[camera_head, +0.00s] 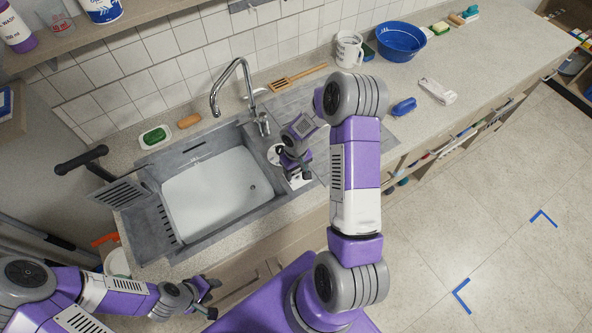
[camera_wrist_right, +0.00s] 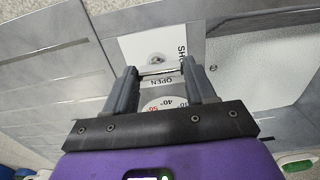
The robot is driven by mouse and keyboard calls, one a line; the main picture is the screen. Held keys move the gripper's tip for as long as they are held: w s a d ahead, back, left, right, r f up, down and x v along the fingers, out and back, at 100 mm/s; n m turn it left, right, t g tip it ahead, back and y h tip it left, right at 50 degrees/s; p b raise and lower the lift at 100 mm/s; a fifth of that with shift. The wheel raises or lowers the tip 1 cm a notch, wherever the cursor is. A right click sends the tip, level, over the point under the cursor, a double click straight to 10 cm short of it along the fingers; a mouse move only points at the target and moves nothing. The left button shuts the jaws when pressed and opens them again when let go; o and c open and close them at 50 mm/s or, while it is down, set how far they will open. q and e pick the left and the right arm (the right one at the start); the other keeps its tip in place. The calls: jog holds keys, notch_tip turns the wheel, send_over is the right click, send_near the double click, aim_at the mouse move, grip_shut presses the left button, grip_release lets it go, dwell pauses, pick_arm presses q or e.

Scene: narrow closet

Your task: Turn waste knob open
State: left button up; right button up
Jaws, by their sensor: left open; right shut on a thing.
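In the head view my right gripper (camera_head: 297,165) points down at the deck beside the basin. My left gripper (camera_head: 209,290) is open and empty, in front of the counter.
The grey sink (camera_head: 215,190) has a white basin, and a tall chrome faucet (camera_head: 235,85) stands behind it. A blue bowl (camera_head: 400,42) stands farther right.

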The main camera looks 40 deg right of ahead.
jog(key=shift+f+m+b, duration=0.1)
jog(key=shift+m+b, duration=0.7)
jog(key=shift+b, duration=0.1)
jog(key=m+b, duration=0.2)
jog(key=shift+w+m, duration=0.15)
jog(key=shift+m, duration=0.15)
jog(key=m+b, duration=0.2)
jog(key=m, duration=0.1)
jog(key=shift+m, duration=1.2)
jog(key=m, duration=0.2)
jog(key=shift+m, duration=0.4)
jog(key=m+p, duration=0.1)
jog(key=m, duration=0.4)
jog(key=shift+d, duration=0.2)
jog(key=shift+m, duration=0.4)
